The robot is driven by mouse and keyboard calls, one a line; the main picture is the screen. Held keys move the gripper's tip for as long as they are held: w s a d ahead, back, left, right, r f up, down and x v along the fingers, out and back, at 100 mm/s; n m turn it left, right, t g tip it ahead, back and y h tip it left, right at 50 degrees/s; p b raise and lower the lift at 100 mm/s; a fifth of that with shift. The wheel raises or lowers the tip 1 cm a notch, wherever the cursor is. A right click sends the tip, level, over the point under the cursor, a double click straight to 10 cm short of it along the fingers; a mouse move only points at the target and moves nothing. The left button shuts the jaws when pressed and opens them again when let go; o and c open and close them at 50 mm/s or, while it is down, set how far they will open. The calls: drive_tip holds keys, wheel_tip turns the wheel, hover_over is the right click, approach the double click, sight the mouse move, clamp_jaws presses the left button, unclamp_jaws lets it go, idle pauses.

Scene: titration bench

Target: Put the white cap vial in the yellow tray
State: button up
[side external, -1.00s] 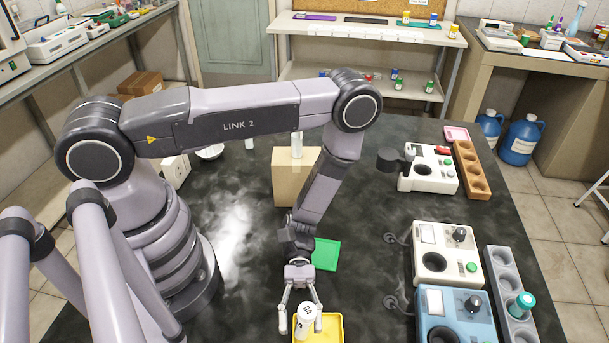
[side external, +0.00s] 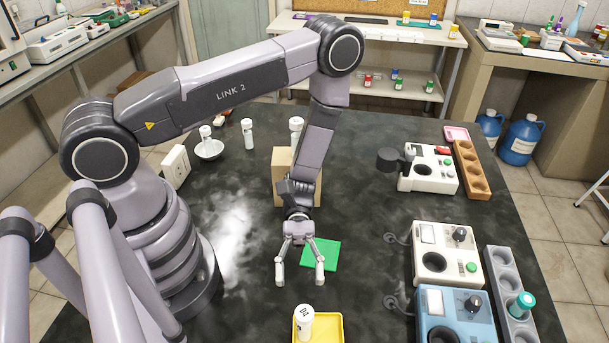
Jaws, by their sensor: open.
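The white cap vial (side external: 304,321) stands upright in the yellow tray (side external: 335,328) at the bottom of the view, with dark marking on its side. My gripper (side external: 299,278) is open and empty, above the table behind the tray. Its fingers are spread and apart from the vial.
A green mat or tray (side external: 322,254) lies just behind my gripper. A tan block (side external: 281,190) with a white vial (side external: 296,128) stands farther back. More white vials (side external: 248,133) and a white bowl (side external: 209,150) are at the back left. White (side external: 447,258) and blue (side external: 455,318) devices stand at right.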

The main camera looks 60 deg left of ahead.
drive_tip(key=w+a+r+m+t+y, duration=0.1)
drive_tip(key=a+r+m+y, duration=0.25)
drive_tip(key=r, duration=0.45)
drive_tip(key=w+a+r+m+t+y, duration=0.1)
drive_tip(key=a+r+m+y, duration=0.3)
drive_tip(key=r, duration=0.4)
drive_tip(key=s+a+r+m+t+y, duration=0.4)
drive_tip(key=a+r+t+y, duration=0.3)
drive_tip(key=a+r+t, duration=0.5)
wheel_tip(320, 180, up, 3)
drive_tip(key=shift+s+a+f+t, duration=0.2)
drive_tip(key=shift+s+t, duration=0.35)
drive_tip(key=shift+t, duration=0.25)
